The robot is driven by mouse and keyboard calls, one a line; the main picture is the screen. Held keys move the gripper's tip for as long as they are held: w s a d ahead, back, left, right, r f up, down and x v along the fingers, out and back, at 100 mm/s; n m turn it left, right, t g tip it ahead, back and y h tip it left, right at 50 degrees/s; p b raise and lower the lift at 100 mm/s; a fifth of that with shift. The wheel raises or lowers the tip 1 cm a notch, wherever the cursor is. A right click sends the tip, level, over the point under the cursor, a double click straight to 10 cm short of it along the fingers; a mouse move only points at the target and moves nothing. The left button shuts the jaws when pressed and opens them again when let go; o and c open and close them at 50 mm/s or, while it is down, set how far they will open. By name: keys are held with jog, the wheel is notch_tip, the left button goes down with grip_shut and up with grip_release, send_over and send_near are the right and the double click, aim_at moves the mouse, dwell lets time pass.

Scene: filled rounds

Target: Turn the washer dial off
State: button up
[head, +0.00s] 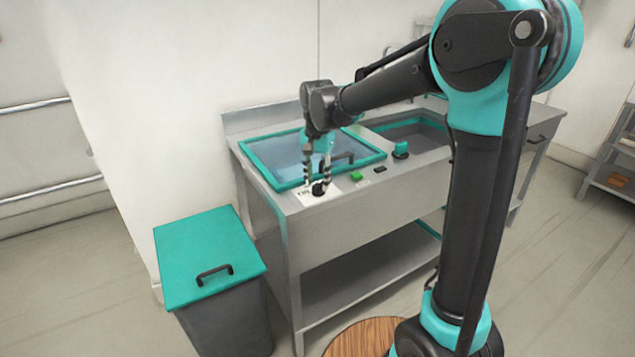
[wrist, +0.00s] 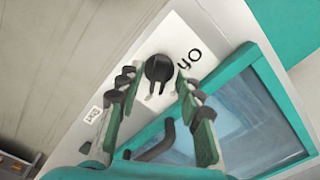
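The washer dial is a round black knob (head: 319,188) on a white plate at the front left corner of the steel washer counter. In the wrist view the dial (wrist: 159,68) sits on the plate (wrist: 180,36), with partly seen dark lettering to its right. My gripper (head: 316,180) points down at the dial. In the wrist view my gripper (wrist: 155,82) is open, with one finger on each side of the dial and a visible gap to it. The fingers appear apart from the dial; their exact height above it is unclear.
A teal-framed glass lid (head: 270,160) with a dark handle lies behind the dial. A teal-lidded bin (head: 205,255) stands at left, and a round wooden top (head: 362,338) is in front.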

jog(key=shift+f, duration=0.5)
grip_shut()
